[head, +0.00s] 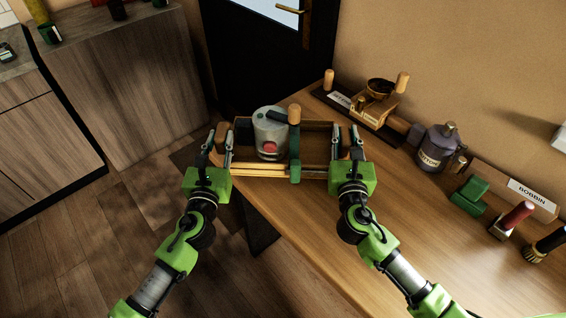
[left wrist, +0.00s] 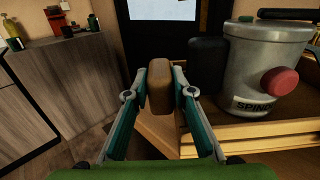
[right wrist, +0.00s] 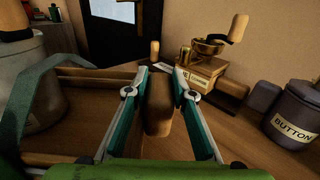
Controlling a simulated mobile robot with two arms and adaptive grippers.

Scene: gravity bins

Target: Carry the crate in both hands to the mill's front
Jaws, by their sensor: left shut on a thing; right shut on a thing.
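The wooden crate (head: 262,173) is held level between my two grippers, over the table's left corner in the head view. My left gripper (head: 218,148) is shut on its left wooden handle (left wrist: 159,90). My right gripper (head: 346,146) is shut on its right handle (right wrist: 158,108). Inside stand a grey canister (head: 270,135) with a red knob and a partly hidden label, a dark block (left wrist: 207,65) and a green tool with a wooden top (head: 295,150). The mill (head: 376,103), wooden with a dark bowl, stands beyond the crate to the right. I cannot tell whether the crate's underside touches the table.
On the table (head: 400,230), a purple-grey BUTTON jar (head: 435,148), a green block (head: 470,196), a red-handled tool (head: 512,220) and a BOBBIN sign (head: 528,193) stand along the right. Wooden cabinets (head: 125,90) stand left, with open floor (head: 100,240) between. A dark door (head: 265,60) is behind.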

